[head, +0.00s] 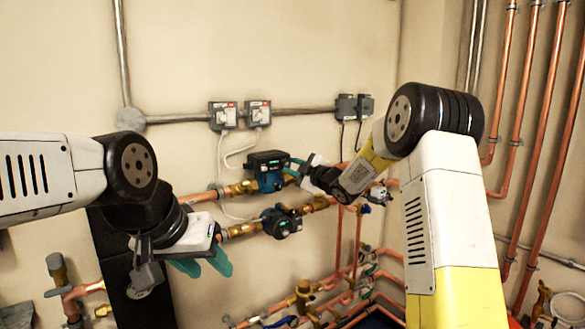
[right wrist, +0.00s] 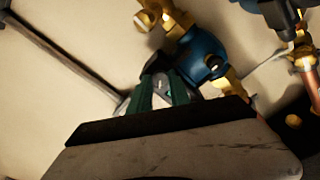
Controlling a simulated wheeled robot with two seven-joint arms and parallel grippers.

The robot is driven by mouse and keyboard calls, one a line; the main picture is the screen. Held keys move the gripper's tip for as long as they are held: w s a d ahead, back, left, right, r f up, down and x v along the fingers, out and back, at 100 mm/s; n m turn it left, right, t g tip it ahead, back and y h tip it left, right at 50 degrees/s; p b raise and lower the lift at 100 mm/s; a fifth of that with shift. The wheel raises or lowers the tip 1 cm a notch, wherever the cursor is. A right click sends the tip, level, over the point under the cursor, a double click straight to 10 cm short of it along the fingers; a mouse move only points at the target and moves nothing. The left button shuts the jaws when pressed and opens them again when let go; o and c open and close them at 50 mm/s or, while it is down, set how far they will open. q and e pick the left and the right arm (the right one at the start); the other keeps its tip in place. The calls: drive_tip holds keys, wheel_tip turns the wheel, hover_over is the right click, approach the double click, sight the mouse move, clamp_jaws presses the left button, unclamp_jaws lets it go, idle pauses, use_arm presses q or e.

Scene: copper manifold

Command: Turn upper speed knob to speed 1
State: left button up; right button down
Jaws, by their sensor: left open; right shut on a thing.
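The upper pump (head: 270,171) has a blue body and a black head, and sits on the upper brass and copper line on the wall. Its blue body also shows in the right wrist view (right wrist: 208,58). My right gripper (head: 293,172) is at the right side of this pump's head. In the right wrist view its green fingers (right wrist: 160,92) are closed on the upper speed knob (right wrist: 163,85), which is mostly hidden between them. The speed markings are too small to read. My left gripper (head: 205,263) is open and empty, pointing down at the lower left.
A second pump (head: 282,221) sits just below on the lower line. Grey switch boxes (head: 240,115) and a conduit (head: 180,118) are on the wall above. Copper pipes and valves (head: 305,295) fill the lower middle. Vertical copper pipes (head: 550,120) run at the right.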

idle(0.5)
drive_tip(key=c, duration=1.2)
unclamp_jaws()
drive_tip(key=v, duration=0.7)
drive_tip(key=shift+s+d, duration=0.25)
drive_tip(key=shift+s, duration=0.05)
